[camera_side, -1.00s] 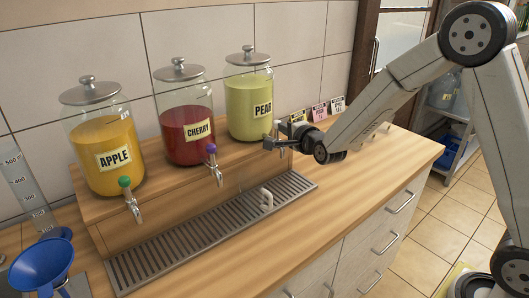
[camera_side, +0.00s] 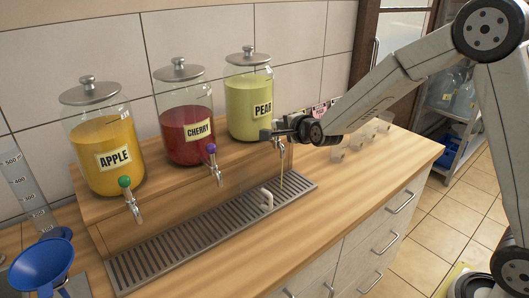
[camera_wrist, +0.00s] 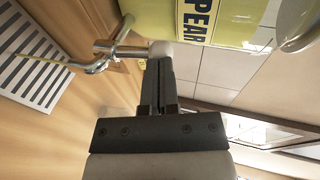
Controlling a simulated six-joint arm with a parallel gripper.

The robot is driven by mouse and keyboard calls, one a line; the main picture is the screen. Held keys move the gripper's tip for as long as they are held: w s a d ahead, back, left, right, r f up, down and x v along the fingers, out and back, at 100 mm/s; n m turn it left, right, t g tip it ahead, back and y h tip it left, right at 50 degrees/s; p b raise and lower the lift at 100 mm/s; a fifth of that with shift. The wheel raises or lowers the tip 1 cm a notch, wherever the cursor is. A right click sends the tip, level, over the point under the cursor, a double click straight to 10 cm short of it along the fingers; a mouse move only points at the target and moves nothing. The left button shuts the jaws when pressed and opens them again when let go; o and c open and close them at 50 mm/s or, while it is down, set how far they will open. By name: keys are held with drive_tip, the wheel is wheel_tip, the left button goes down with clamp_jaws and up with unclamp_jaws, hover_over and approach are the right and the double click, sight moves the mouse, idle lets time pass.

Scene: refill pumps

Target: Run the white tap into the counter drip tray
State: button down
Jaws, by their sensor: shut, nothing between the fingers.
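The pear dispenser (camera_side: 249,105) holds pale green liquid. Its metal tap (camera_side: 281,149) is partly hidden behind my gripper (camera_side: 267,134) in the side view. A thin yellow-green stream (camera_side: 281,172) runs from the spout down to the right end of the slatted counter drip tray (camera_side: 213,241). In the wrist view the tap's whitish knob (camera_wrist: 161,52) is at the fingertips of my gripper (camera_wrist: 160,60); they look touching. The spout (camera_wrist: 97,67) and stream (camera_wrist: 42,59) lie to the left, over the tray (camera_wrist: 22,75). My gripper is shut with nothing between its fingers.
Apple (camera_side: 105,150) and cherry (camera_side: 186,130) dispensers stand left on the wooden riser, with green (camera_side: 124,182) and purple (camera_side: 211,148) tap knobs. Several clear cups (camera_side: 338,155) are at right; a blue funnel (camera_side: 42,266) is front left.

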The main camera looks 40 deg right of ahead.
drive_tip(key=shift+w+r+g, duration=0.15)
drive_tip(key=shift+g, duration=0.15)
drive_tip(key=shift+w+r, duration=0.1)
drive_tip(key=shift+w, duration=0.5)
drive_tip(key=shift+r, duration=0.15)
idle(2.3)
drive_tip(key=shift+r, duration=0.65)
drive_tip(key=shift+s, duration=0.1)
drive_tip(key=s+f+v, duration=0.1)
drive_tip(key=f+v, duration=0.2)
drive_tip(key=v, duration=1)
drive_tip(key=shift+s+r, duration=0.15)
drive_tip(key=shift+s, duration=0.1)
drive_tip(key=shift+a, duration=0.15)
idle(0.4)
